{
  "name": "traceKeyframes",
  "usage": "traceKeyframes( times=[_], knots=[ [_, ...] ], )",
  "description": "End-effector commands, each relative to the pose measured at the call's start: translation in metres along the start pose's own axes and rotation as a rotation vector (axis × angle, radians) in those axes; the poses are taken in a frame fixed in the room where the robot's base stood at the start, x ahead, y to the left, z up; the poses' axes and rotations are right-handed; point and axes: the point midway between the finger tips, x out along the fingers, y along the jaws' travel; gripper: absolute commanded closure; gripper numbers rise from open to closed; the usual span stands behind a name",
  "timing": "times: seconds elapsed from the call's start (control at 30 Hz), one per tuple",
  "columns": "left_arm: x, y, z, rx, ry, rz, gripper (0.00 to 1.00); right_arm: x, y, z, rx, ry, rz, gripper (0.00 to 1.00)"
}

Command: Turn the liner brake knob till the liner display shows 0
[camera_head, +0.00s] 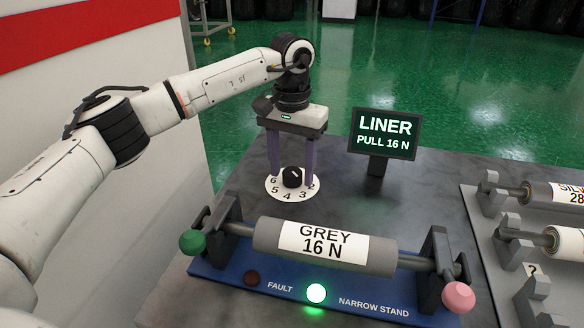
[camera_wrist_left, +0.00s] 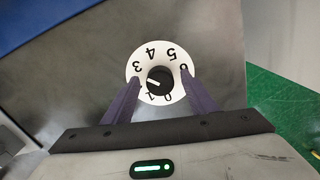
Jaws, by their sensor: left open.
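The liner brake knob (camera_head: 292,177) is black with a white mark and sits on a round white numbered dial (camera_head: 279,194). My left gripper (camera_head: 291,174) is open above the dial, pointing down, with one finger on each side of the knob. The wrist view shows gaps between fingers and knob. The liner display (camera_head: 384,133) reads "LINER PULL 16 N". My right gripper is out of view.
A grey roll labelled "GREY 16 N" (camera_head: 324,247) lies on a blue stand (camera_head: 230,275) in front of the dial. A green light (camera_head: 316,293) glows on the stand; the fault light (camera_head: 251,278) is dark. More rolls (camera_head: 555,240) lie at the right.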

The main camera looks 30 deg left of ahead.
Motion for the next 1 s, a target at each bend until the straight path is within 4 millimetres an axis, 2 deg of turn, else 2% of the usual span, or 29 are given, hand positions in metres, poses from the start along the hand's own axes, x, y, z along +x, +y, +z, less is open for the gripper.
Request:
traceKeyframes(
  times=[0.27,0.5,0.77,1.0],
  knots=[
    [0.0015,-0.0001,0.0,0.0,0.0,0.0,0.47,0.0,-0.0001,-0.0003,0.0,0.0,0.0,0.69],
    [0.0012,-0.0002,0.0,0.0,0.0,0.0,0.88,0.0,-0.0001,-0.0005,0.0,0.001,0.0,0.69],
    [0.0002,-0.0002,-0.0001,-0.023,0.0,-0.001,0.89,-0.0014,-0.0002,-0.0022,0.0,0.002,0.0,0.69],
    [-0.0016,-0.0001,-0.0002,-0.133,0.0,-0.001,0.89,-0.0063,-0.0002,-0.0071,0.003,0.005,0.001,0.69]
  ],
)
